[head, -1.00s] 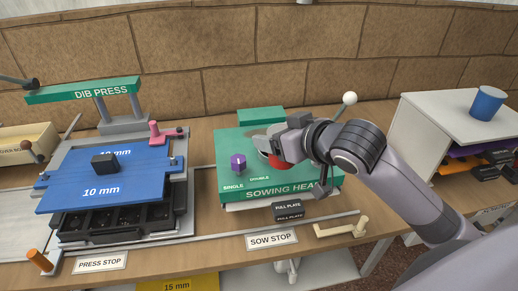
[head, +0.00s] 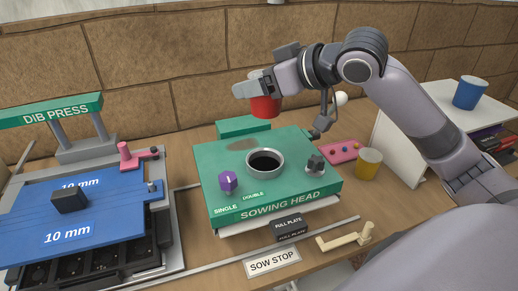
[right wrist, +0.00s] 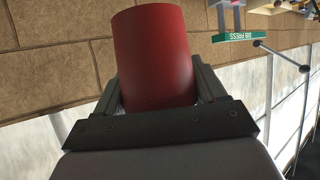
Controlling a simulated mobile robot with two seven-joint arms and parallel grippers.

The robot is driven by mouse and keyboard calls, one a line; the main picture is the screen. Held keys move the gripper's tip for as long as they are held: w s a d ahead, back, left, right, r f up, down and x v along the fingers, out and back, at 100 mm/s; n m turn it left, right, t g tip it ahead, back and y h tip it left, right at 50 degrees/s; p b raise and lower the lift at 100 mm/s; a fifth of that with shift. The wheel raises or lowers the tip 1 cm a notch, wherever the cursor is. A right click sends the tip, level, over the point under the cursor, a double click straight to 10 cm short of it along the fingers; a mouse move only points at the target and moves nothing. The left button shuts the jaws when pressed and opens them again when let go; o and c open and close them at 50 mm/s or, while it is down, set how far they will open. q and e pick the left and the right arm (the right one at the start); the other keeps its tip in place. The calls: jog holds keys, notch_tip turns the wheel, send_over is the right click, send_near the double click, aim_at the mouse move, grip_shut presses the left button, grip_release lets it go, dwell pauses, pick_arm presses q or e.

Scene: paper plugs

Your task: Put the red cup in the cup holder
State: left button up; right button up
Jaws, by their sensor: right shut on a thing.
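The red cup (head: 266,106) is held in my right gripper (head: 254,88), in the air above the green sowing head (head: 225,157). In the right wrist view the cup (right wrist: 152,55) sits between the two fingers (right wrist: 158,95), and its far end is clear of them. A round grey ring with a dark opening (head: 265,163) is set in the top of the sowing head; it looks like the cup holder and is empty. The cup is above and apart from it, towards the back wall. My left gripper is not in view.
A purple knob (head: 228,182) and a small grey knob (head: 315,164) flank the ring. A yellow cup (head: 369,163) and pink panel (head: 344,152) stand at right. A blue cup (head: 468,93) is on the white shelf (head: 440,118). The blue press plate (head: 95,215) is at left.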

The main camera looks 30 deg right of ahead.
notch_tip(320, 180, down, 14)
jog(key=shift+r+b, duration=0.1)
jog(key=shift+b, duration=1.15)
jog(key=o, duration=1)
jog(key=shift+f, duration=0.2)
jog(key=shift+o, duration=0.2)
jog(key=shift+r, duration=0.1)
